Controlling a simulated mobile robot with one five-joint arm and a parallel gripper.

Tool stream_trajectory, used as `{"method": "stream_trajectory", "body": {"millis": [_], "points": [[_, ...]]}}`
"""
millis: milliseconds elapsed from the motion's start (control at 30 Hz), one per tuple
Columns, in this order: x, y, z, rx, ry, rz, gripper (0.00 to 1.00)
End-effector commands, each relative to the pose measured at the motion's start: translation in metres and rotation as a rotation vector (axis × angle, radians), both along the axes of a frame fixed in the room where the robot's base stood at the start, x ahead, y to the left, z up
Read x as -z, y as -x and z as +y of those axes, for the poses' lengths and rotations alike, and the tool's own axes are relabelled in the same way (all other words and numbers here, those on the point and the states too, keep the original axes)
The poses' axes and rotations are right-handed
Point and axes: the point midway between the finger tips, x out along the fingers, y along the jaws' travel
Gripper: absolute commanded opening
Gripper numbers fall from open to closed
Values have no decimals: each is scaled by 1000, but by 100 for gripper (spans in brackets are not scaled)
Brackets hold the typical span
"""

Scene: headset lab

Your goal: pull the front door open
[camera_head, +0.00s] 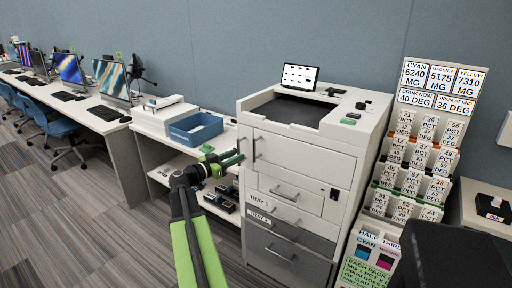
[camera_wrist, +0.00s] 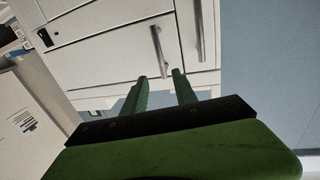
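The white machine's wide front door (camera_head: 305,160) is closed, with a grey vertical bar handle (camera_head: 255,149) near its left edge. The door also shows in the wrist view (camera_wrist: 110,52), where the picture looks upside down. My gripper (camera_head: 243,157) is open at the machine's left front, in front of the handles. In the wrist view, my green fingertips (camera_wrist: 160,78) point at the door, one on each side of the line of its handle (camera_wrist: 160,50). The handle's near end appears between the tips. I cannot tell whether they reach around it or touch it.
A second vertical handle (camera_wrist: 198,28) sits close beside the door handle. Drawers with handles (camera_head: 285,192) lie below the door. A blue bin (camera_head: 196,130) stands on the bench at left. A card rack (camera_head: 415,150) stands at right. Floor (camera_head: 140,225) is open at front left.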

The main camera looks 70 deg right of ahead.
Motion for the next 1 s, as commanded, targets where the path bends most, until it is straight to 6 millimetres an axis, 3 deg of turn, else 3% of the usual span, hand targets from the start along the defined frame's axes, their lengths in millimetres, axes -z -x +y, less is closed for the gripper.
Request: {"method": "stream_trajectory", "body": {"millis": [200, 433, 600, 867, 1000], "points": [[0, 24, -52, 4, -1, 0, 34], [0, 43, -91, 2, -1, 0, 34], [0, 49, -101, 0, -1, 0, 34], [0, 49, -102, 0, -1, 0, 34], [0, 49, -102, 0, -1, 0, 16]]}}
